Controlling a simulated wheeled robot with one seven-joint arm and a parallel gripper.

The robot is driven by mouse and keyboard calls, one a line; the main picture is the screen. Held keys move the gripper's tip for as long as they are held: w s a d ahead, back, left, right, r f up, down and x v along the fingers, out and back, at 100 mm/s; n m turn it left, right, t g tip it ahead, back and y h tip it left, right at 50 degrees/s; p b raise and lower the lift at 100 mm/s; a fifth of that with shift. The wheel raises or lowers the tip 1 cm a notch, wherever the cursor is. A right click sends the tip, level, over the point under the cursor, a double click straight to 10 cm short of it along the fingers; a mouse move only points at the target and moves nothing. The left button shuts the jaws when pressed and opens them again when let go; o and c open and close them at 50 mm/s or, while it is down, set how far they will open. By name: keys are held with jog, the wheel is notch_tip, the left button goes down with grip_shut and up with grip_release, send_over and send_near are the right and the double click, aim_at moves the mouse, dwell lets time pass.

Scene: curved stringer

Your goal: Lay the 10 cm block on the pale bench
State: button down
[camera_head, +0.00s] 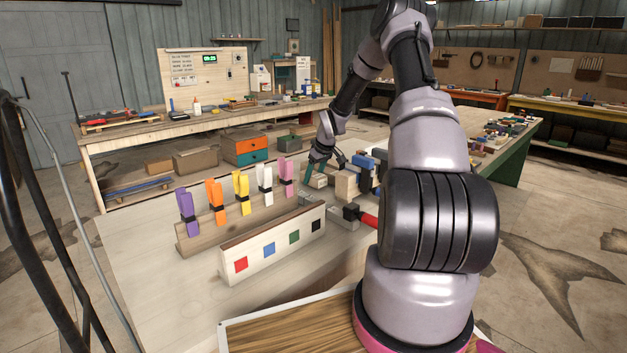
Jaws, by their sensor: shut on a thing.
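My gripper (324,166) is beyond the row of coloured clips, low over the near pale worktop (150,265), fingers pointing down. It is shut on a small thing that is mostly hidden. A pale wooden block (318,182) shows just below the fingertips; I cannot tell whether it is the held thing or the 10 cm block. A larger pale wooden block (346,186) stands to its right, beside a blue clamp-like thing (364,163).
Clips in several colours stand on a wooden rail (240,232). In front is a pale box (272,250) with coloured squares. A red-handled tool (362,215) lies to its right. Many small blocks (495,135) crowd the far right. The worktop's left front is clear.

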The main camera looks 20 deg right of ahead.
jog(key=shift+f, duration=0.6)
jog(key=shift+f, duration=0.1)
jog(key=shift+c, duration=0.6)
grip_release()
